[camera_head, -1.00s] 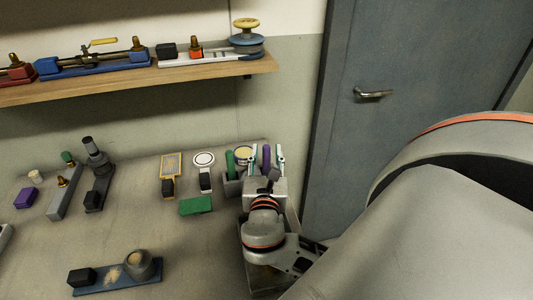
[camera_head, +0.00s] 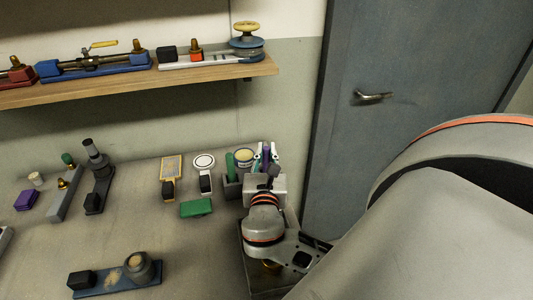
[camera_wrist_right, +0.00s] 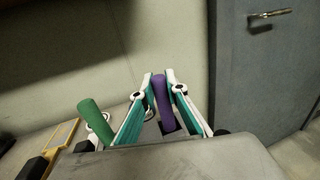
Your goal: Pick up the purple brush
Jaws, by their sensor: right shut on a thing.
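The purple brush (camera_head: 265,154) stands upright at the back right of the table, with its purple handle up. In the right wrist view the purple handle (camera_wrist_right: 162,98) is between the two fingers of my right gripper (camera_wrist_right: 160,90). The right gripper also shows in the head view (camera_head: 266,156), and it is shut on the brush. The brush's lower end is hidden behind the gripper. My left gripper is not in view.
A green brush (camera_head: 230,163) stands in a dark holder (camera_head: 232,187) just left of the gripper. A green block (camera_head: 196,207) lies in front. A grey door (camera_head: 400,150) is at right; a wooden shelf (camera_head: 140,86) hangs above.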

